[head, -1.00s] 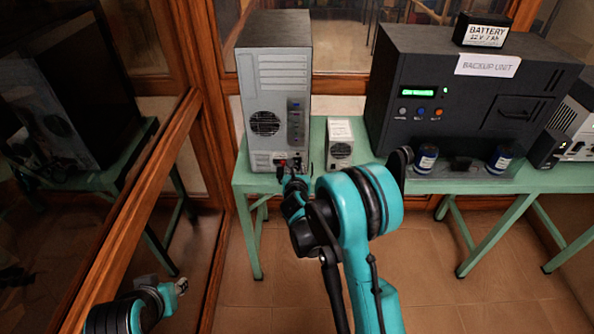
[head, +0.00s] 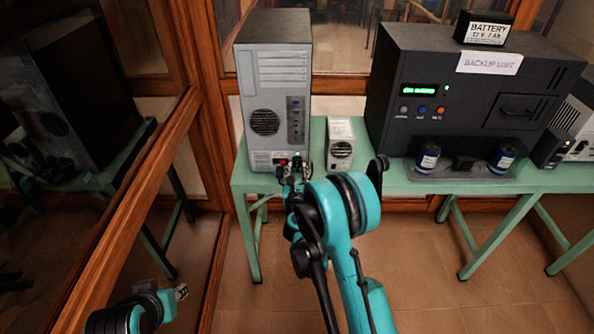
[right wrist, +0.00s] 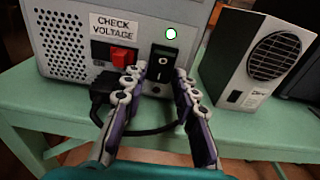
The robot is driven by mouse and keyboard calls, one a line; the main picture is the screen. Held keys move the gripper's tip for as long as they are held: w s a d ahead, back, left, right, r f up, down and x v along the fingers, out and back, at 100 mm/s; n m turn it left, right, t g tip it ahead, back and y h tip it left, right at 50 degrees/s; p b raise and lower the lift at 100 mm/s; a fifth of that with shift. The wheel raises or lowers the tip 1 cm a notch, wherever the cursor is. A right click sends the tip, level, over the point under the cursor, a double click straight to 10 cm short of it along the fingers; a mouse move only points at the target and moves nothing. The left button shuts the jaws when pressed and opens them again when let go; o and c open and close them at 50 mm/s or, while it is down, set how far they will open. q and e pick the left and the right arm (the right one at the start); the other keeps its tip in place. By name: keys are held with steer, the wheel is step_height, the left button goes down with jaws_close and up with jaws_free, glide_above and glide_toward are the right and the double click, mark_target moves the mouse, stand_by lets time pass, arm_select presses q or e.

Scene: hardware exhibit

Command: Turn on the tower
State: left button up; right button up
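The grey tower (head: 272,85) stands on the green table with its back panel facing me. In the right wrist view, the lower panel of the tower (right wrist: 75,50) has a black rocker switch (right wrist: 161,64) with white marks, and a lit green light (right wrist: 171,34) beside it. I cannot tell which side of the rocker is pressed. My right gripper (right wrist: 156,84) is open, its two fingers apart just below and either side of the rocker; contact is unclear. In the head view, my right gripper (head: 290,175) is at the tower's lower edge. My left gripper (head: 181,292) is low at the left, fingers unclear.
A red switch (right wrist: 123,57) labelled CHECK VOLTAGE and a plugged black cable (right wrist: 103,92) are close by the rocker. The black backup unit (head: 400,140) carries a battery (head: 483,29). A wood-framed glass partition is at left.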

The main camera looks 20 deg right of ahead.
mark_target(297, 140)
step_height(297, 140, up, 10)
stand_by(0.7)
